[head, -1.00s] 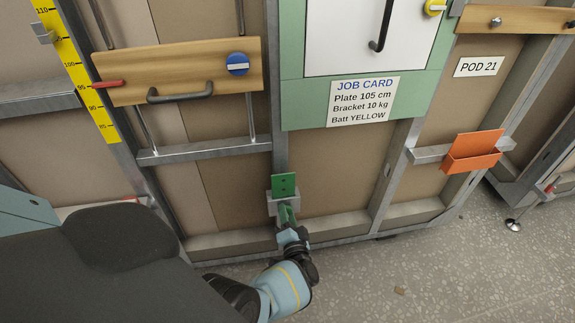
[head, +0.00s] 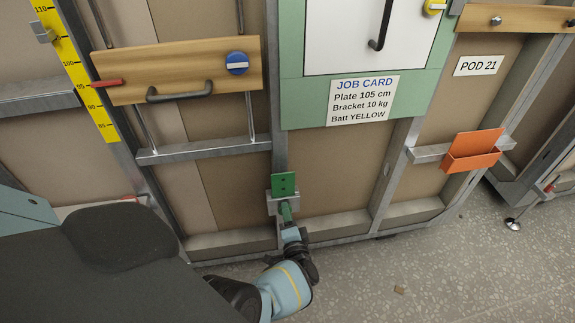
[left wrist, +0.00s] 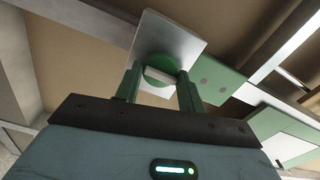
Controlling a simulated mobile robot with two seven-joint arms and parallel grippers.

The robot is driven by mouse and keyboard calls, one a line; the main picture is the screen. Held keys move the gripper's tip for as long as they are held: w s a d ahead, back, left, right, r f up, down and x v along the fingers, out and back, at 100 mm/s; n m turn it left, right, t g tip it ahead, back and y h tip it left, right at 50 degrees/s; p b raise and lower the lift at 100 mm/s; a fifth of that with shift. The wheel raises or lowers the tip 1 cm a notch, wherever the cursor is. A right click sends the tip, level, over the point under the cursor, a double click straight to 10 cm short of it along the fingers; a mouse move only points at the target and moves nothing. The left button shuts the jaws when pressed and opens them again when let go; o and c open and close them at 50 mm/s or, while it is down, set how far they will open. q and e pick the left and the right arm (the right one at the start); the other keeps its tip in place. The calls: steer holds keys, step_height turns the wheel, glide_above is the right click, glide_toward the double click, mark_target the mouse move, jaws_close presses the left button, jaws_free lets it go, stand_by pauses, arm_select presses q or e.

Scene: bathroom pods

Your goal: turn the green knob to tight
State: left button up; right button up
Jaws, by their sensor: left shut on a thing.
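The green knob (left wrist: 156,64) is round with a pale bar across its face, and it sits on a square grey metal plate (left wrist: 187,38) in the left wrist view. My left gripper (left wrist: 160,76) has its two green fingers on either side of the knob, shut on it. In the head view my left gripper (head: 287,212) reaches up from below to a grey block (head: 271,203) low on the wall frame, under a green plate with holes (head: 284,183). The knob is hidden there behind the fingers. My right gripper is not in view.
Above left is a wooden board (head: 195,75) with a blue knob (head: 237,63) and a dark handle. A job card (head: 362,102) hangs on the green panel. An orange bin (head: 473,153) is at right. The speckled floor (head: 400,260) at lower right is mostly clear.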

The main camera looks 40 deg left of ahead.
arm_select(q)
steer(key=shift+f, duration=0.1)
steer(key=o, duration=1)
steer(key=shift+p+v, duration=0.95)
steer(key=shift+v, duration=2.95)
steer(key=shift+s+a, duration=0.1)
